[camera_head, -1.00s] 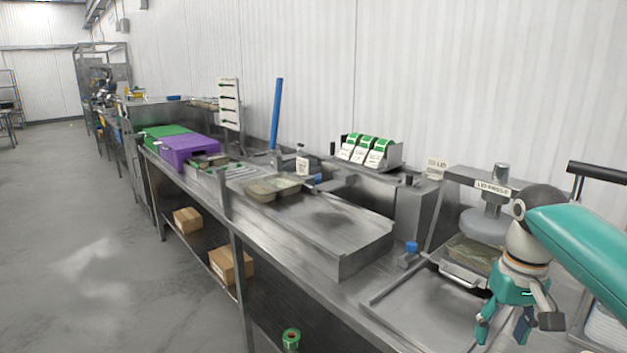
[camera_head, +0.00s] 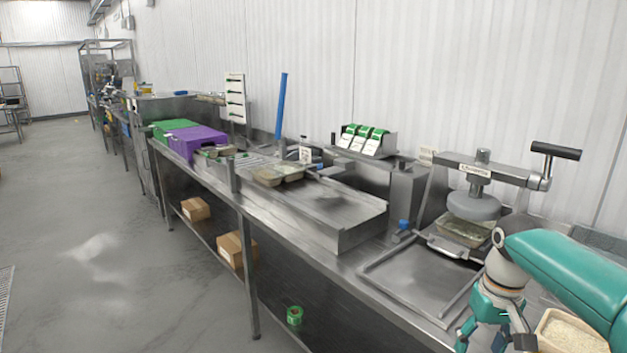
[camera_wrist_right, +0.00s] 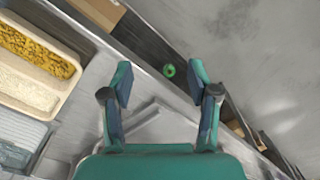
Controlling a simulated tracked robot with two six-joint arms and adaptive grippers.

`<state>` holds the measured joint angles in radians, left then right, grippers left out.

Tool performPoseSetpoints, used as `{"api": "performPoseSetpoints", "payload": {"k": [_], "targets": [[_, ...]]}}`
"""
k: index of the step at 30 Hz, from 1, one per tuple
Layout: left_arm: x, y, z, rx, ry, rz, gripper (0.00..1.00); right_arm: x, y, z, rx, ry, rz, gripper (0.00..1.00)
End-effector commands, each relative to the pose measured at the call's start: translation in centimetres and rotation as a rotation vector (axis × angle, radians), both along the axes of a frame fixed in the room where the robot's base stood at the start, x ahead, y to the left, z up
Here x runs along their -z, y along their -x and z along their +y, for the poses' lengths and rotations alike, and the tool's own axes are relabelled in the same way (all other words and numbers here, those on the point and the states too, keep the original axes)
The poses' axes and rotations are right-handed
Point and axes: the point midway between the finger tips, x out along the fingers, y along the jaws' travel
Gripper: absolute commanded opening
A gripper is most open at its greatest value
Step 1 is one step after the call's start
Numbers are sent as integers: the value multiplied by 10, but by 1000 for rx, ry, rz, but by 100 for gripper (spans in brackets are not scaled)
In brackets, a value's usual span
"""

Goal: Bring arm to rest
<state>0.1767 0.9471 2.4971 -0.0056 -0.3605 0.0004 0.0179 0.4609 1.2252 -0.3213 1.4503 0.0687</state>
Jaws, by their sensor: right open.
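My right arm (camera_head: 570,270) comes in from the right in the head view. Its gripper (camera_head: 485,338) hangs low at the bottom right, over the front part of the steel counter, left of a container of rice (camera_head: 570,335). In the right wrist view the two fingers of the gripper (camera_wrist_right: 160,82) are spread apart with nothing between them. Below them show the counter edge and floor. My left arm and gripper are not in view.
The lid press (camera_head: 474,206) stands behind the gripper, with a filled tray (camera_head: 462,232) under its plate. In the wrist view a two-part food container (camera_wrist_right: 30,75) lies at left. A green roll (camera_head: 294,316) sits on the lower shelf. Open floor (camera_head: 90,230) lies at left.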

Motion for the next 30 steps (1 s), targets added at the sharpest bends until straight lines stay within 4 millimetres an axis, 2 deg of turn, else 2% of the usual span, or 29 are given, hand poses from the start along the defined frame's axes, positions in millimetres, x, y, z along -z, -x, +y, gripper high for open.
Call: {"api": "performPoseSetpoints", "payload": {"k": [8,11,14,15,17,18,20,21,25,27,30], "targets": [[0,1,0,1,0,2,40,82,-10,30,-46,-59,-5,60],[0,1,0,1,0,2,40,126,-7,49,-62,-97,-6,60],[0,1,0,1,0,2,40,182,5,73,-69,-149,-5,60],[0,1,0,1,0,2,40,206,14,85,-68,-172,-5,60],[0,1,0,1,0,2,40,241,30,101,-60,-208,-7,60],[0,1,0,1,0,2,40,263,44,112,-50,-230,-8,60],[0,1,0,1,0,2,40,293,68,128,-31,-261,-9,60],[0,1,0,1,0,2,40,312,86,137,-15,-279,-8,60],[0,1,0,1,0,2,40,352,145,160,48,-314,-12,60],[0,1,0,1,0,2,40,363,172,166,78,-320,-13,60],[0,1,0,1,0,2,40,371,202,171,109,-319,-15,60]]}}
